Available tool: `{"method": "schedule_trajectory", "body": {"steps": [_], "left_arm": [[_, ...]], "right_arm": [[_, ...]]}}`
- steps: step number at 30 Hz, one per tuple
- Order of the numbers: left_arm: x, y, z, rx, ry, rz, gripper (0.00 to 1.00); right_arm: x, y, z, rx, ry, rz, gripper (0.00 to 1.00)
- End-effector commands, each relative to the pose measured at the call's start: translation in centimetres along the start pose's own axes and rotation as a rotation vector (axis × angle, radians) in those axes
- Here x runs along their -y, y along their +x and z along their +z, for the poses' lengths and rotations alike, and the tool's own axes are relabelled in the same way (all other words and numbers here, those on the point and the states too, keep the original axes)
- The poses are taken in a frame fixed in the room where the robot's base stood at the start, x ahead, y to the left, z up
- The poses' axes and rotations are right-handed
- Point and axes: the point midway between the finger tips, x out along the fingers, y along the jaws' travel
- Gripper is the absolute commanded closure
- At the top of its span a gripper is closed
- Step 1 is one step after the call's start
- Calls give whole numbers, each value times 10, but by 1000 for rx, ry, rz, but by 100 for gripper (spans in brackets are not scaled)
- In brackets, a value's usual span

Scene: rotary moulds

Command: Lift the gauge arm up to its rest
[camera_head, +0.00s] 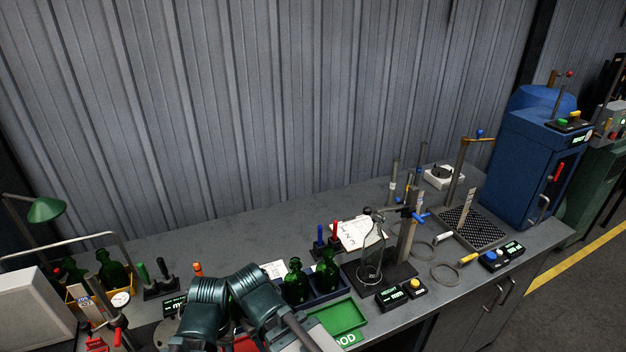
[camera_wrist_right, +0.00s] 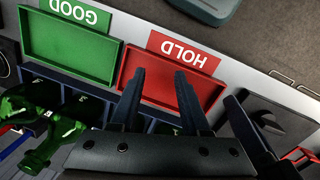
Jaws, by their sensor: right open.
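A gauge stand with an upright post (camera_head: 405,238) is right of the middle of the bench in the head view. A short dark arm with a blue handle (camera_head: 417,215) is at the post's top, reaching left over a clear glass bottle (camera_head: 371,255). I cannot tell its exact tilt. A small mm readout (camera_head: 391,295) with a yellow button is in front. My right gripper (camera_wrist_right: 162,82) is open and empty over the red HOLD tray (camera_wrist_right: 162,78) in the right wrist view, away from the stand. My left gripper is not in view.
Green bottles (camera_head: 295,284) stand in a dark rack beside the green GOOD tray (camera_head: 340,316). Metal rings (camera_head: 444,274) lie right of the stand. A second post (camera_head: 460,172) stands by a perforated plate, near a blue cabinet (camera_head: 520,165).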

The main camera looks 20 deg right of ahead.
Motion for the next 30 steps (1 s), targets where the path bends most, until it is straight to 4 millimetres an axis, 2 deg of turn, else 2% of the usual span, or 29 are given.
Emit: {"method": "schedule_trajectory", "body": {"steps": [1, 5, 7, 11, 18, 24, 30], "left_arm": [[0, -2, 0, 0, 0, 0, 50], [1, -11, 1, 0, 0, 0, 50], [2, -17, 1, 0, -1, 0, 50], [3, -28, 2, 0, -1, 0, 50], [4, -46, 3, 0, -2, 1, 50], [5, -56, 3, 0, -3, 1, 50], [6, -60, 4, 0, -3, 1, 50]], "right_arm": [[-5, -2, -3, 2, -19, 16, 65], [-33, -12, -15, 21, -146, 111, 88], [-56, -21, -23, 48, -253, 189, 100], [-104, -43, -38, 140, -477, 343, 100], [-184, -94, -58, 417, -853, 556, 100], [-227, -133, -67, 649, -1062, 633, 100], [-246, -153, -70, 781, -1159, 651, 100]]}}
